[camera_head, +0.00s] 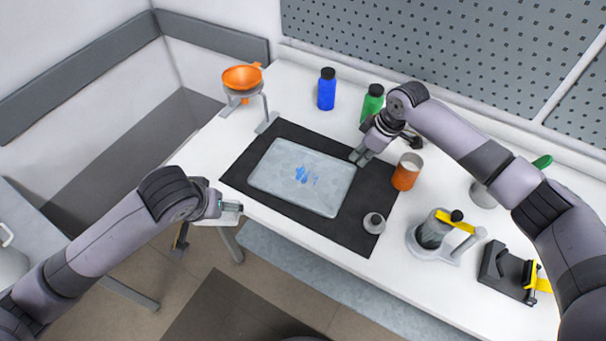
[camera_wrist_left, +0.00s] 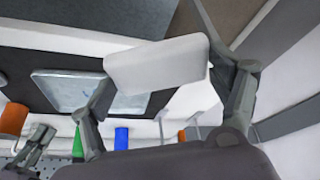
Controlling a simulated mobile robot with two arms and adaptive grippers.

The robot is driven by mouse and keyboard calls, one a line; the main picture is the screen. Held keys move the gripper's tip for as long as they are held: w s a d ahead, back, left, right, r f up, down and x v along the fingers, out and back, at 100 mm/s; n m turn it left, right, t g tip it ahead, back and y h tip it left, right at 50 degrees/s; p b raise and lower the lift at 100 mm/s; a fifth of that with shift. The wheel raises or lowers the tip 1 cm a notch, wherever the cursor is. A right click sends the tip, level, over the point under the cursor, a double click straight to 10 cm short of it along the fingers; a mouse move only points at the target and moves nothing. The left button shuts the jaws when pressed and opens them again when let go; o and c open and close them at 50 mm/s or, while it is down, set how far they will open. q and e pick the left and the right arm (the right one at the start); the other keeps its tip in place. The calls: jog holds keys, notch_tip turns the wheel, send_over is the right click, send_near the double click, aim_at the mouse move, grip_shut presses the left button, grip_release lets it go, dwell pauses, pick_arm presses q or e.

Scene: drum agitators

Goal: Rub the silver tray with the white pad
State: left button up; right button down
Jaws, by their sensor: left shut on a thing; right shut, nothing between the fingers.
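The silver tray (camera_head: 272,180) lies flat on a black mat (camera_head: 241,167) on the white table, with blue smears (camera_head: 306,175) near its middle. It also shows in the left wrist view (camera_wrist_left: 62,90). My left gripper (camera_head: 232,208) is at the table's front edge, left of the tray and apart from it. It is shut on the white pad (camera_wrist_left: 157,65), which sits between its fingers in the left wrist view. In the head view I cannot clearly make out the pad. My right gripper (camera_head: 360,157) is shut and empty, by the tray's right rim; I cannot tell whether it touches.
An orange funnel (camera_head: 242,77) on a stand is at the back left. A blue bottle (camera_head: 327,90) and green bottle (camera_head: 372,102) stand behind the mat. An orange cup (camera_head: 406,173), a small grey container (camera_head: 374,223) and a yellow-handled device (camera_head: 434,236) are to the right.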

aim_at(351, 175)
pick_arm(q)
notch_tip(351, 175, down, 3)
jog(key=b, duration=0.2)
jog(key=shift+f+b, duration=0.2)
jog(key=shift+b, duration=0.2)
pick_arm(e)
notch_tip(351, 175, down, 4)
jog(key=shift+r, duration=0.25)
pick_arm(q)
jog(key=shift+w+f+b, duration=0.15)
jog(key=shift+f+b, duration=0.2)
jog(key=shift+f, duration=0.05)
pick_arm(e)
jog(key=shift+w+f, duration=0.1)
jog(key=shift+f, duration=0.3)
pick_arm(q)
jog(key=shift+r, duration=0.1)
pick_arm(e)
jog(key=shift+r, duration=0.15)
pick_arm(q)
jog(key=shift+f, duration=0.35)
pick_arm(e)
jog(key=shift+f, duration=0.85)
jog(key=shift+r, duration=0.1)
pick_arm(q)
notch_tip(351, 175, up, 6)
jog(key=p, duration=0.5)
jog(key=shift+f, duration=0.1)
pick_arm(e)
notch_tip(351, 175, up, 6)
